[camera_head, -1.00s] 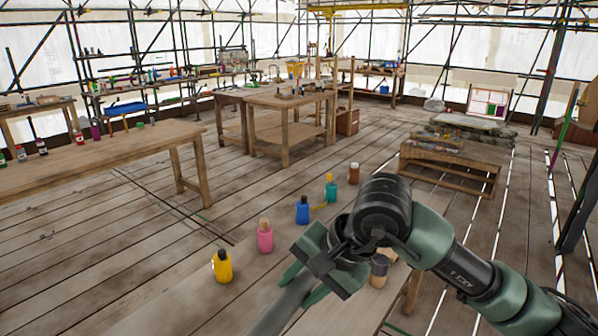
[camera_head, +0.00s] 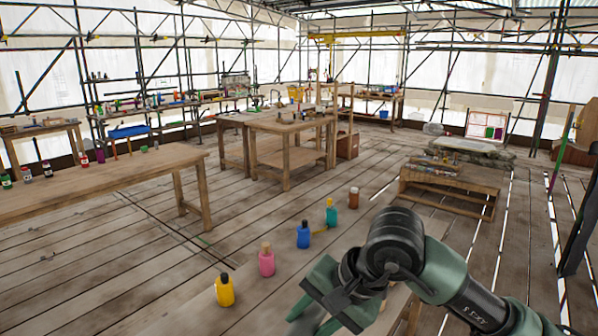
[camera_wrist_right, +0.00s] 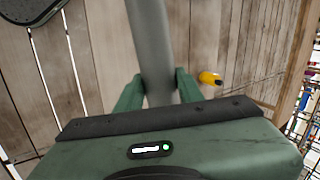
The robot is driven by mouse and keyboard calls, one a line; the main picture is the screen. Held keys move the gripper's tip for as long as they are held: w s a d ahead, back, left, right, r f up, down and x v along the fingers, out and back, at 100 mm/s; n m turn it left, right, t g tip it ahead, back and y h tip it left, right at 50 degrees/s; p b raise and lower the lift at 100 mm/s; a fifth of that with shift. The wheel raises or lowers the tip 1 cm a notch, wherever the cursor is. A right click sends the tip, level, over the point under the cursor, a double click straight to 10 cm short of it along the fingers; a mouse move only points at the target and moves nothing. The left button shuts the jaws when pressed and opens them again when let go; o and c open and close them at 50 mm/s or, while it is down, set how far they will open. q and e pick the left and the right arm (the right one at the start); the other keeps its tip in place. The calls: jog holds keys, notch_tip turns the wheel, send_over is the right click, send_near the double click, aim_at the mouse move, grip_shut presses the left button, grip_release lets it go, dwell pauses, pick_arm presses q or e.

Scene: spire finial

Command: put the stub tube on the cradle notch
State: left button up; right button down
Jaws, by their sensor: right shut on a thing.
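My right gripper (camera_head: 310,318) is at the bottom of the head view, beside the row of bottles. In the right wrist view its two green fingers (camera_wrist_right: 158,84) are closed on a smooth grey tube (camera_wrist_right: 150,38), which I take for the stub tube. The tube runs from between the fingers out past the top edge of the wrist view. In the head view I cannot make out the tube. I cannot pick out the cradle notch in either view. My left gripper is not in view.
A row of bottles stands left of my right gripper: yellow (camera_head: 224,290), pink (camera_head: 267,260), blue (camera_head: 303,235), teal (camera_head: 331,213) and brown (camera_head: 353,198). A long bench (camera_head: 100,180) is at left, a worktable (camera_head: 285,126) farther back. Plank floor between them is open.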

jog(key=shift+s+d+f, duration=0.25)
jog(key=shift+d+f, duration=0.1)
jog(key=shift+d, duration=0.4)
jog(key=s+d+f+n+g+b, duration=0.1)
jog(key=s+d+f+n, duration=0.2)
jog(key=d, duration=0.5)
jog(key=s+d+f+n+g, duration=0.2)
jog(key=s+d, duration=0.3)
jog(key=d, duration=0.3)
jog(key=shift+f+n+y+b, duration=0.4)
jog(key=shift+f, duration=0.05)
jog(key=shift+w+a, duration=0.1)
